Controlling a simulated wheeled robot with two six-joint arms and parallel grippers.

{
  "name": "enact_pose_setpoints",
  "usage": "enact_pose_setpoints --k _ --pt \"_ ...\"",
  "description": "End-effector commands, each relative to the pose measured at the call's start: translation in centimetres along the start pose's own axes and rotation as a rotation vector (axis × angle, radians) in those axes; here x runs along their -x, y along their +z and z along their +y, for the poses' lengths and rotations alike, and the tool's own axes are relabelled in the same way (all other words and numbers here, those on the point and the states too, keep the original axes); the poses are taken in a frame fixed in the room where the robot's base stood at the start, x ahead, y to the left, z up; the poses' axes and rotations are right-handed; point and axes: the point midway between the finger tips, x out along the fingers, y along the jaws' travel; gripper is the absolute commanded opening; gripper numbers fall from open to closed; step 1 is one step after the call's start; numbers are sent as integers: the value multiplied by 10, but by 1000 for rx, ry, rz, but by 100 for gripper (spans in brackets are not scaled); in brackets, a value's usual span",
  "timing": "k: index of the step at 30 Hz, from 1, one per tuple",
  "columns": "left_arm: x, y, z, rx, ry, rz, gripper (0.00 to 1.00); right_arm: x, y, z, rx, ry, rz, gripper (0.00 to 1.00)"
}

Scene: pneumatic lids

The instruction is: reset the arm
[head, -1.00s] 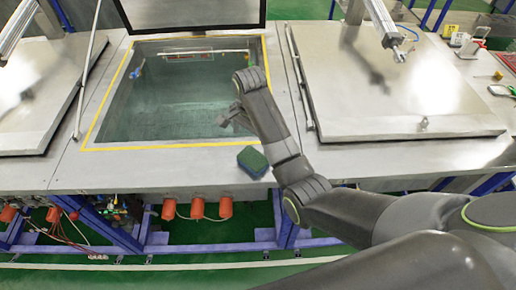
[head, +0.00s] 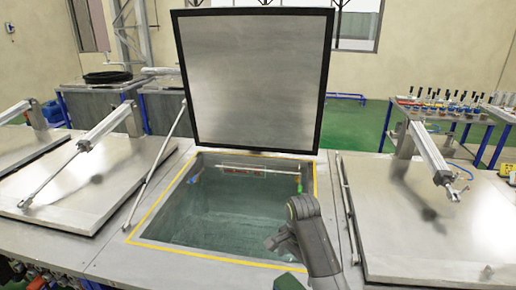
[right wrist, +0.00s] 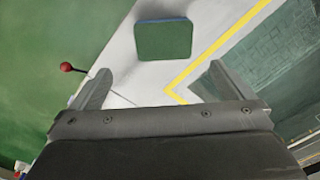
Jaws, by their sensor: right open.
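My right gripper (head: 274,241) is open and empty. In the head view it hangs over the right front part of the open tank, with my arm rising from the bottom edge. In the right wrist view its two fingers (right wrist: 158,84) stand wide apart with nothing between them. A green and blue sponge (right wrist: 164,41) lies on the grey bench top beyond the fingertips, apart from them. In the head view only a part of the sponge (head: 289,283) shows at the bottom edge. My left gripper is in neither view.
The tank's yellow border (head: 205,254) surrounds the opening. Its framed lid (head: 255,80) stands upright behind it. A closed lid with a pneumatic cylinder lies on the left (head: 85,185) and another on the right (head: 445,225). A rack of coloured-top items (head: 440,103) stands at the back right.

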Motion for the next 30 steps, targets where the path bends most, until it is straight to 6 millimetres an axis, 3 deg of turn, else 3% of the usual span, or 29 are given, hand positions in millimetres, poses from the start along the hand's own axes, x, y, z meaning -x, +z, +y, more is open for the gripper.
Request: enact_pose_setpoints --k 5,9,15,20,24,30 --pt "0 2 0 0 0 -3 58 -43 -8 51 92 -36 12 100" --pt "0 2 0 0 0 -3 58 -72 -11 105 201 -71 48 100" --pt "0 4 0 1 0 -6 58 -97 -7 187 368 -95 122 100" --pt "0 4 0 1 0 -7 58 -101 4 254 515 -90 193 100" --pt "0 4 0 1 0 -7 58 -93 16 303 642 -73 253 100" --pt "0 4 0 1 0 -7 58 -77 31 348 775 -47 310 100"
